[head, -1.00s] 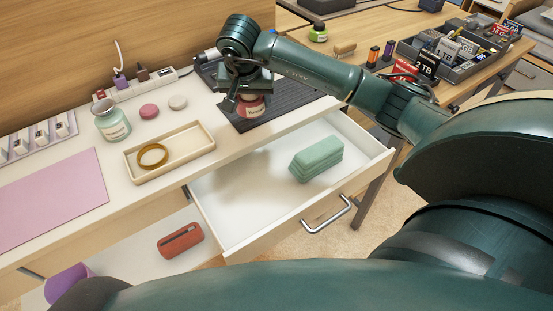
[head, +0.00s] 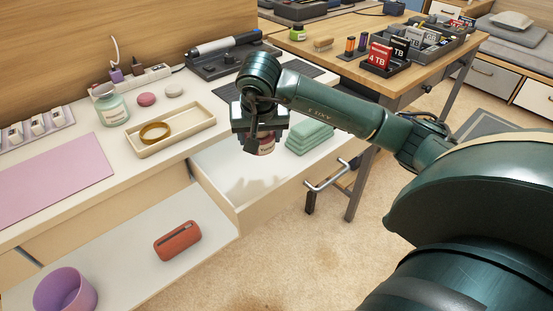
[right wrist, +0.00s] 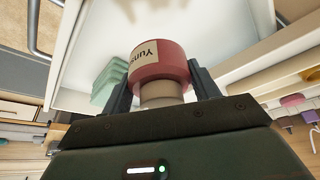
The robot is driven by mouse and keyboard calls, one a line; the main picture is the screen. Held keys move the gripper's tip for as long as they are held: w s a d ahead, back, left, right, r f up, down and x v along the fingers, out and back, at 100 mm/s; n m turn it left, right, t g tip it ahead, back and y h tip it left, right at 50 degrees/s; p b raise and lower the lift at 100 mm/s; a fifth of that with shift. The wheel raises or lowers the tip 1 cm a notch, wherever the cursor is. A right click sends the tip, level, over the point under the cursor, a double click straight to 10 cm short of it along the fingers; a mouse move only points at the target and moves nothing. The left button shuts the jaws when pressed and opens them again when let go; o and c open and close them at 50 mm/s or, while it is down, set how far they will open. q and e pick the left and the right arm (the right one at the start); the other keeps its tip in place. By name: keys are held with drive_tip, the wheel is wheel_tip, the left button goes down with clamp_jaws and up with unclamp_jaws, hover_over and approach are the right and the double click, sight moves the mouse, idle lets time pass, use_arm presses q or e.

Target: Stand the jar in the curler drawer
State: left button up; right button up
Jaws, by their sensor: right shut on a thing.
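A red jar (head: 267,147) with a pale label and a beige neck is held in my right gripper (head: 262,143). The right wrist view shows the red jar (right wrist: 160,62) between the two dark fingers (right wrist: 162,90). It is about upright and hangs over the open drawer (head: 228,178), apart from its white floor (right wrist: 180,25); shadows fall below it. A stack-like green case (head: 310,136) lies in the drawer, to the right of the jar. My wrist hides the jar's top in the head view. My left gripper is out of view.
The drawer floor left of the green case is bare. On the counter are a beige tray (head: 200,117) with a gold ring, a green jar (head: 111,107) and a curler (head: 215,46).

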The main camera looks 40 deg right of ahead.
drive_tip(key=shift+s+f, duration=0.15)
drive_tip(key=shift+s, duration=0.1)
drive_tip(key=b, duration=0.2)
hover_over(262, 176)
drive_tip(key=s, duration=0.1)
drive_tip(key=f, duration=0.5)
drive_tip(key=shift+s+a+f, duration=0.15)
drive_tip(key=shift+s+a, duration=0.05)
drive_tip(key=shift+a, duration=0.1)
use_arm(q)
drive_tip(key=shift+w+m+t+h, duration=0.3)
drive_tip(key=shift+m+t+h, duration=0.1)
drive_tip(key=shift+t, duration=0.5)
use_arm(e)
drive_tip(key=shift+f, duration=2.3)
use_arm(q)
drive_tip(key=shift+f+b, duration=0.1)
drive_tip(key=shift+b, duration=0.2)
use_arm(e)
drive_tip(key=shift+f, duration=0.1)
drive_tip(key=o, duration=0.6)
drive_tip(key=shift+f, duration=0.15)
drive_tip(key=o, duration=0.4)
drive_tip(key=shift+o, duration=0.2)
